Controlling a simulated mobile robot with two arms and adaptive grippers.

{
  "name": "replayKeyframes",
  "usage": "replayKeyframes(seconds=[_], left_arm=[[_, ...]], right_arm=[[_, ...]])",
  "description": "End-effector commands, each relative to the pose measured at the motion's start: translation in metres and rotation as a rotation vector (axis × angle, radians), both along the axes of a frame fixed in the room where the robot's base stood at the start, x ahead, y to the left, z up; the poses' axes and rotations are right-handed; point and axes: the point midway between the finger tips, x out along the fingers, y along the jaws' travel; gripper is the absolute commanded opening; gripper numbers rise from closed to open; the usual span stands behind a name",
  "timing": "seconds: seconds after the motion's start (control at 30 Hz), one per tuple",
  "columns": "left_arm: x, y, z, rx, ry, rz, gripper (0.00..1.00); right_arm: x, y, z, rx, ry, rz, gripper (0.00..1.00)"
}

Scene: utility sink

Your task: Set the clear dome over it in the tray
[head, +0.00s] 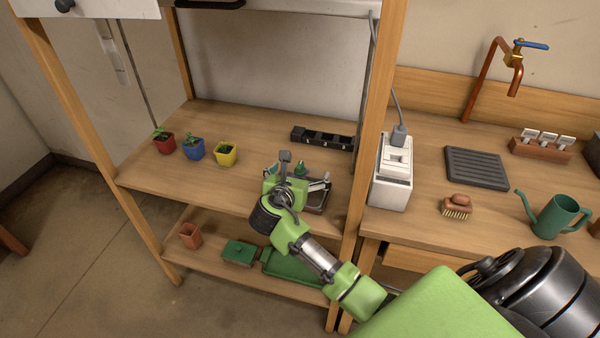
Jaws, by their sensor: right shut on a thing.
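My right gripper (304,178) reaches in from the lower right over the wooden shelf, its two fingers apart around something see-through, which I take to be the clear dome. The dome's outline is too faint to make out. A small green thing (300,169), perhaps a seedling, shows between or behind the fingers. A dark brown tray (317,201) lies on the shelf just right of the gripper, partly hidden by it. I cannot tell whether the dome touches the tray. My left gripper is out of view.
Red (164,144), blue (194,149) and yellow (226,154) pots with seedlings stand left on the shelf. A black compartment strip (322,137) lies behind the gripper. A wooden post (370,120) and a white box (392,178) stand to the right. The shelf front-left is clear.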

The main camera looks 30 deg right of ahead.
Motion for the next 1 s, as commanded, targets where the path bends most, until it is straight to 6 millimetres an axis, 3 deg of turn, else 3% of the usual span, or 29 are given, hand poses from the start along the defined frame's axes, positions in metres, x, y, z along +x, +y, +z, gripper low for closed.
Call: replayKeyframes(seconds=[0.2,0.23,0.57,1.0], left_arm=[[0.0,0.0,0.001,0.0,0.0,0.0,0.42],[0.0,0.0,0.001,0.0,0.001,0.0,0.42],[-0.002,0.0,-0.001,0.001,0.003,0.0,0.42],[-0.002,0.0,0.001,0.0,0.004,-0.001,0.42]], right_arm=[[0.0,0.0,-0.001,-0.002,0.0,-0.001,0.7],[0.0,0.0,-0.001,-0.001,0.001,-0.001,1.0],[0.0,0.0,0.002,0.0,-0.002,-0.001,1.0],[-0.048,0.058,0.032,0.002,-0.002,0.002,1.0]])
